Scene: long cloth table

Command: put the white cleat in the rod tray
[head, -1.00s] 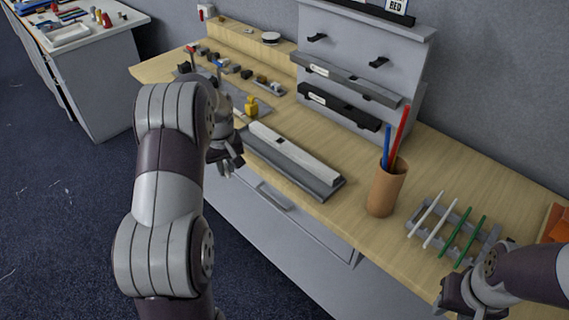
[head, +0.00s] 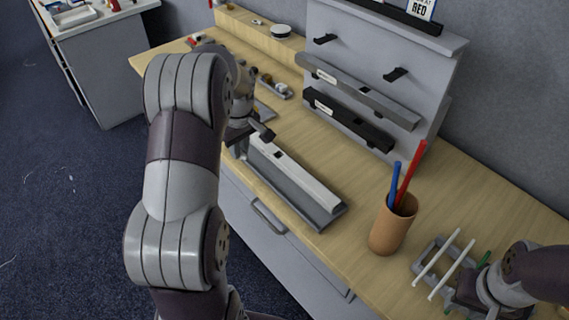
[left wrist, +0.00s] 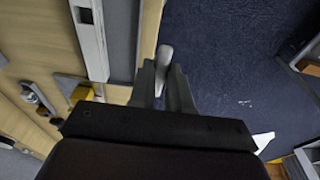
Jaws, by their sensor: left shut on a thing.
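My left gripper (head: 257,134) is above the front edge of the table, by the left end of a long grey tray (head: 325,218) holding a light bar. In the left wrist view its fingers (left wrist: 165,88) are closed around a pale, rounded piece (left wrist: 165,54), which looks like the white cleat. A grey slotted rack (head: 425,252) with white and green rods, apparently the rod tray, lies at the right front. My right gripper (head: 463,294) is over its right part and hides some green rods. Its fingers cannot be made out.
A brown cup (head: 391,228) with blue and red sticks stands left of the rack. A grey stand (head: 375,55) with pegs and dark bars rises at the back. Small parts lie at the far left, partly behind my left arm. Bare wood shows between tray and stand.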

